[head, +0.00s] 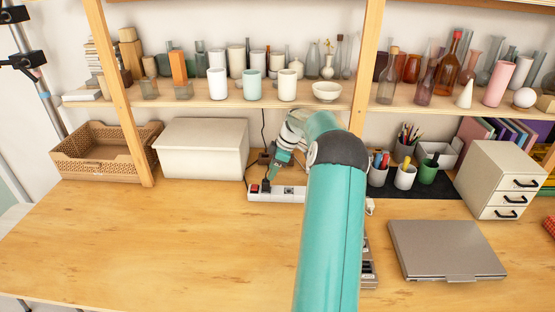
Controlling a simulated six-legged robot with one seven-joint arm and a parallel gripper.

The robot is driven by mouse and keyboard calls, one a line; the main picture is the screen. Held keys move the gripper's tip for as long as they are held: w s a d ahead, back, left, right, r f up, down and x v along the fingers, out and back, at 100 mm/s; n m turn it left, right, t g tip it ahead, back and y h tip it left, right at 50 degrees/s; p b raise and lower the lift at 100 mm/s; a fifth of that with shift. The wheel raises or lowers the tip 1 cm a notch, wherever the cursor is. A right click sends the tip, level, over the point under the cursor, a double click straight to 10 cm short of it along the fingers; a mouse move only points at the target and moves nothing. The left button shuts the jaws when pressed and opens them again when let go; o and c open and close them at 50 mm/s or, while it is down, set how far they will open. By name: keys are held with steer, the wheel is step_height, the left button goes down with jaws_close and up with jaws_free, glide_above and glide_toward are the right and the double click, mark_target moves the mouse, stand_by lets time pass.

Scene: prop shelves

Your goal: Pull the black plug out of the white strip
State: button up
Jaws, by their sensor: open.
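The white strip (290,194) lies on the wooden table near the back, partly hidden behind my arm. A small black plug (265,186) sits at its left part, with a red switch just left of it. My gripper (268,181) is at the end of the teal arm, pointing down and left over the strip, with its tips close to the black plug. The tips are small here, and I cannot tell whether they touch the plug.
A white box (202,148) and a brown basket (100,150) stand at the left. Pen cups (404,177), a closed laptop (446,250) and a drawer unit (500,182) are at the right. A shelf (225,101) of vases is above. The front left table is clear.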

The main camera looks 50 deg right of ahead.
mark_target(266, 180)
steer(key=x, duration=0.7)
steer(key=shift+f, duration=0.1)
jaws_close()
steer(key=shift+r, duration=0.55)
stand_by(1.3)
steer(key=shift+r, duration=0.45)
stand_by(0.3)
steer(key=shift+r, duration=1.25)
